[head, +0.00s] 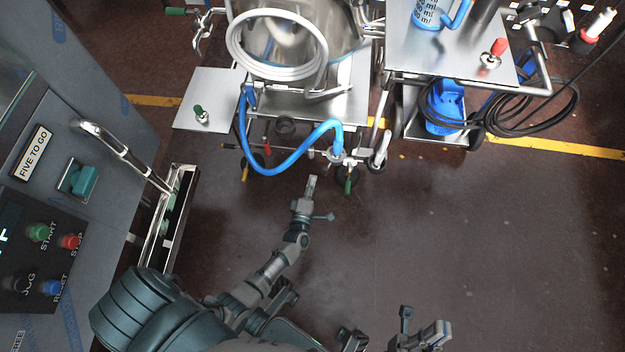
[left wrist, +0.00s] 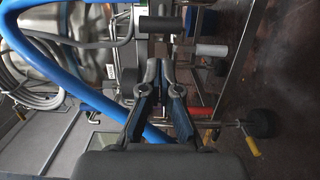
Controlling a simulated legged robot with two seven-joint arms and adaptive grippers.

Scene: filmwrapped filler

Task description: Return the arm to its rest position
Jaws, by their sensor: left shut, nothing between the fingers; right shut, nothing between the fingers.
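My left arm reaches forward from the lower left in the head view. Its gripper (head: 312,184) is shut and empty, over the floor just in front of the steel cart with the blue hose (head: 290,165). In the left wrist view the fingers of this gripper (left wrist: 166,68) point toward the cart's frame, with the blue hose (left wrist: 75,80) on the left. I cannot tell the exact gap to the cart. My right gripper (head: 438,334) is low at the bottom edge of the head view, shut and empty, above bare floor.
A machine panel with buttons (head: 40,232) and a metal handle (head: 120,150) stand at the left. The cart carries a steel vessel with a coiled white hose (head: 235,45). A second cart (head: 450,60) stands at the upper right with black cable (head: 545,125). The floor (head: 480,230) at centre right is clear.

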